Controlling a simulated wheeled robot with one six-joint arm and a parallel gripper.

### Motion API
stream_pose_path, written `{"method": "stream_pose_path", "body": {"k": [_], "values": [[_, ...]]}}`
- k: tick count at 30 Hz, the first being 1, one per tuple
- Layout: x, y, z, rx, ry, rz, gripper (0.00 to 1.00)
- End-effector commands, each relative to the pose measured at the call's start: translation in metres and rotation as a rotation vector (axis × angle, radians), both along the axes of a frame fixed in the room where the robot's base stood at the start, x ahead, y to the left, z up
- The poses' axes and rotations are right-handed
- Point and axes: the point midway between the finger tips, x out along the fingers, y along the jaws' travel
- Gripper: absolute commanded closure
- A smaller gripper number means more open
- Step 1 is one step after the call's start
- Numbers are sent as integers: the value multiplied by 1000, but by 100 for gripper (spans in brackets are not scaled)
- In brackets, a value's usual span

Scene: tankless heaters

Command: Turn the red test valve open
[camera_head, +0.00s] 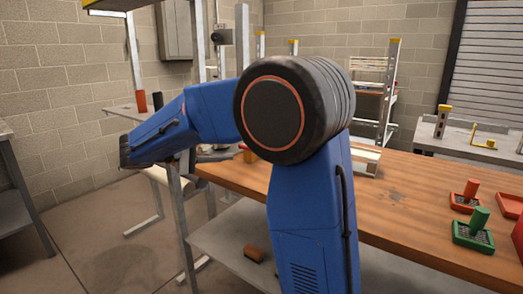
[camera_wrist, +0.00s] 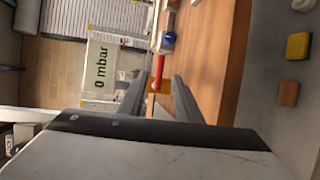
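In the wrist view, a small red upright piece (camera_wrist: 158,68), which looks like the red test valve's handle, shows beyond and between my fingertips. An orange-yellow part (camera_wrist: 160,87) lies at its lower end. My gripper (camera_wrist: 162,76) is open, with its two dark fingers spread on either side of the red piece in the picture. I cannot tell whether they touch it or how far away it is. A white display (camera_wrist: 102,68) beside it reads "0 mbar". In the head view my blue arm hides the gripper and most of the area around the valve.
A wooden workbench (camera_head: 410,205) runs along the right, with red (camera_head: 466,196) and green (camera_head: 474,236) fixtures on it. A brown block (camera_head: 254,253) lies on its lower shelf. In the wrist view, a yellow block (camera_wrist: 298,46) and an orange block (camera_wrist: 288,93) lie on a grey surface.

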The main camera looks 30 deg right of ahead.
Motion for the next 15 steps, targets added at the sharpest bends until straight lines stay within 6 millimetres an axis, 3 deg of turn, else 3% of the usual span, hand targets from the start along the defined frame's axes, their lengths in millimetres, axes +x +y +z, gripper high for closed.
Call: {"method": "stream_pose_path", "body": {"k": [15], "values": [[-6,-91,-17,2,0,-3,69]]}}
